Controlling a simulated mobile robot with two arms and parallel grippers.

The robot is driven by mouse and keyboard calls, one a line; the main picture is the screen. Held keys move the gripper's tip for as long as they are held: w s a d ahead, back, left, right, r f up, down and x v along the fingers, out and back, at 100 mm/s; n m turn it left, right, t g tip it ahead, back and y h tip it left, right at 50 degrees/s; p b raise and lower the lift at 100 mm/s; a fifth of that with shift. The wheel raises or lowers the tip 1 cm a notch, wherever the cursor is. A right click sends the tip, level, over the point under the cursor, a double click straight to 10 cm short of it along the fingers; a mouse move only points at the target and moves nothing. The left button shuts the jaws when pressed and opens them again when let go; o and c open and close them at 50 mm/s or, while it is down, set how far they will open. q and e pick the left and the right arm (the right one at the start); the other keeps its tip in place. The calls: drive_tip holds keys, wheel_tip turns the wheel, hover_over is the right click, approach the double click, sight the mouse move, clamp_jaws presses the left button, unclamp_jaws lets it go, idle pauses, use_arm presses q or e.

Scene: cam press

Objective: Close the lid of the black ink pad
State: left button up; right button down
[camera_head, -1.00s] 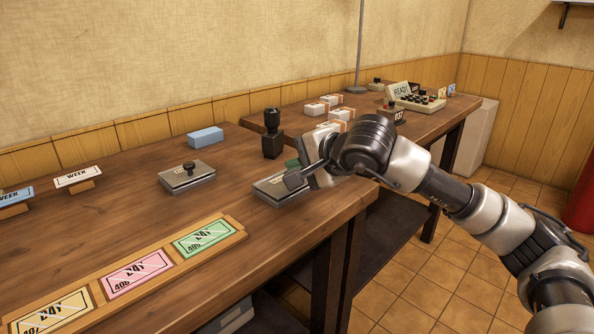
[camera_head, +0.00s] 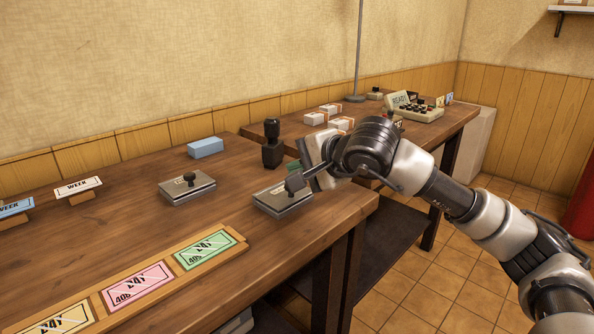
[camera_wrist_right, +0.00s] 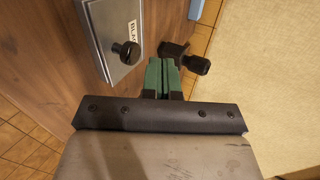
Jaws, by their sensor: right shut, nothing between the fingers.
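The black ink pad (camera_head: 270,197) is a flat grey metal case near the table's right front edge. Its lid lies flat over the base, with a white label and a dark knob (camera_head: 294,183). The right wrist view shows the pad (camera_wrist_right: 105,22) at upper left, its label partly readable, and the black knob (camera_wrist_right: 127,52). My right gripper (camera_head: 293,165) is shut and empty, just behind the pad at its far right side. Its green fingertips (camera_wrist_right: 161,66) sit beside the knob, apart from it in the wrist view. My left gripper is out of view.
A second closed pad (camera_head: 187,188) stands to the left. A black stamp (camera_head: 272,145) stands close behind my right gripper, and a blue block (camera_head: 205,148) is farther left. A wooden tray (camera_head: 235,248) of coloured tickets lies in front. The table between the pads is clear.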

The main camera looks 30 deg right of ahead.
wheel_tip(320, 180, up, 2)
drive_tip(key=shift+r+p, duration=0.25)
drive_tip(key=shift+p, duration=0.2)
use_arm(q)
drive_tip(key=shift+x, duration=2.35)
use_arm(e)
drive_tip(key=v, duration=0.9)
drive_tip(key=shift+s+r, duration=0.25)
drive_tip(key=shift+s, duration=0.05)
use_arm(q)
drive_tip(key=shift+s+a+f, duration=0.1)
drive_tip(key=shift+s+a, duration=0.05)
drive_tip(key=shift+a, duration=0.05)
use_arm(e)
drive_tip(key=shift+d, duration=0.1)
